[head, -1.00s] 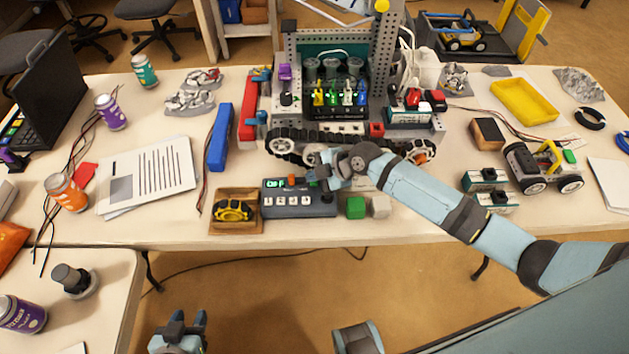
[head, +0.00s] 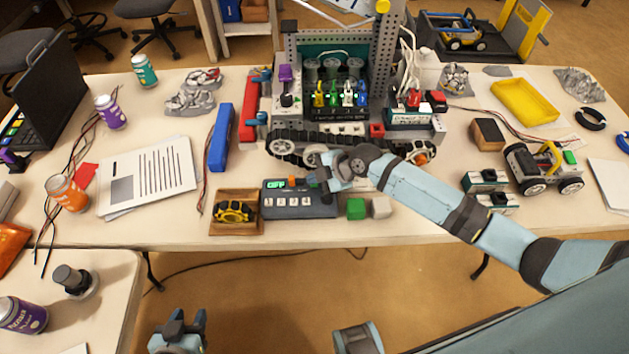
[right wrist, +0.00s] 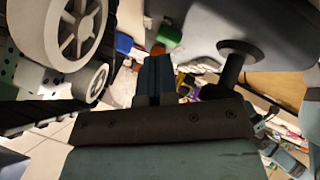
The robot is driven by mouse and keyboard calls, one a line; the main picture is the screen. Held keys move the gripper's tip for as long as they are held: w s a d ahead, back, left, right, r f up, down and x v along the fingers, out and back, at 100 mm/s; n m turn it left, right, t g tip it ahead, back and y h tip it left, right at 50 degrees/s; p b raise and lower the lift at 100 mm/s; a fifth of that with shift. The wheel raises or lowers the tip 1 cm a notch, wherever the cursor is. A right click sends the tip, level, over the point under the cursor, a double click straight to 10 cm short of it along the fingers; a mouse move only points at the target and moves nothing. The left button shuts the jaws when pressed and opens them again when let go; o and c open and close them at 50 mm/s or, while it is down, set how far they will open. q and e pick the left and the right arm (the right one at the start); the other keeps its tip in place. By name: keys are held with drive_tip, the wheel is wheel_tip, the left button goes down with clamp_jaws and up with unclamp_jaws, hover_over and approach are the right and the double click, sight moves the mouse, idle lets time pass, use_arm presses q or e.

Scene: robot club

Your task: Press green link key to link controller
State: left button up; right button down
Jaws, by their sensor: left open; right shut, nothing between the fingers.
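The grey controller (head: 300,212) lies on the table with a row of white keys, an orange key (head: 292,182) and a small display (head: 276,184) that reads OFF. My right gripper (head: 314,182) is shut and empty at the controller's top edge, beside the orange key. My left gripper (head: 182,326) is open and empty, low in front of the table.
A tracked robot (head: 340,150) stands right behind the controller. A wooden tray (head: 218,228) with a yellow-black wheel is on its left. A green cube (head: 355,209) and a pale cube (head: 380,207) are on its right. Papers (head: 150,175) lie further left.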

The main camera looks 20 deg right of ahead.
sight(314, 185)
drive_tip(key=r+p, duration=0.2)
drive_tip(key=r, duration=0.1)
drive_tip(key=shift+w+a+r, duration=0.1)
drive_tip(key=shift+a+r, duration=0.1)
drive_tip(key=shift+r, duration=0.1)
drive_tip(key=shift+d+r+p, duration=0.1)
drive_tip(key=shift+r+p, duration=0.3)
drive_tip(key=shift+p, duration=0.05)
idle(0.4)
drive_tip(key=s+a+m+t+p, duration=0.2)
drive_tip(key=s+m+t+p, duration=0.15)
drive_tip(key=s+m, duration=0.5)
drive_tip(key=s+d+r+m+t+h+p, duration=0.1)
drive_tip(key=s+d+m+h+p, duration=0.1)
drive_tip(key=s+m, duration=0.2)
drive_tip(key=s+d+m+t+h+p, duration=0.1)
drive_tip(key=s+d+m+h, duration=0.1)
drive_tip(key=s, duration=0.9)
drive_tip(key=d+m, duration=0.1)
drive_tip(key=m, duration=0.1)
drive_tip(key=shift+s+d+r+m+p, duration=0.25)
drive_tip(key=shift+s+r+m+p, duration=0.05)
drive_tip(key=shift+r+m+p, duration=0.05)
